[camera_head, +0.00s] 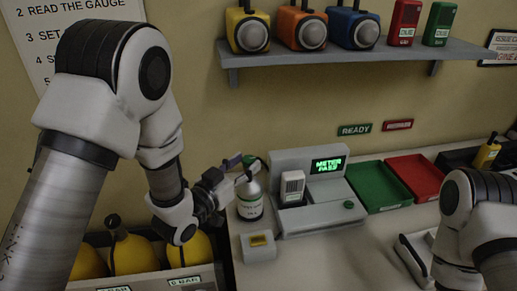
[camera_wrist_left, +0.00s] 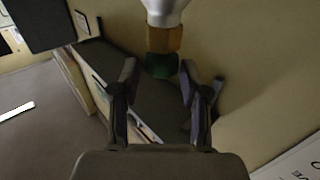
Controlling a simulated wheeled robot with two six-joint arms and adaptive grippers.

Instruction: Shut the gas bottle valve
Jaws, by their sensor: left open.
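The gas bottle (camera_head: 250,207) is a small pale cylinder with a label, standing upright on the counter left of the meter console. Its pale top (camera_wrist_left: 165,8) shows in the left wrist view, with a brass-coloured valve body (camera_wrist_left: 164,39) and a green knob (camera_wrist_left: 160,66). My left gripper (camera_head: 240,169) is at the bottle's top, partly overlapping it in the head view. In the left wrist view its two fingers (camera_wrist_left: 159,75) are apart, with the green knob near their tips; I see no finger closed on it. My right gripper is not visible; only my right arm shows at lower right.
The meter console (camera_head: 317,216) with a green "METER PASS" screen stands right of the bottle. A small box (camera_head: 259,253) sits in front. Green (camera_head: 378,187) and red (camera_head: 413,175) trays lie further right. Yellow bottles (camera_head: 134,255) stand in a crate at lower left. A shelf (camera_head: 350,53) hangs above.

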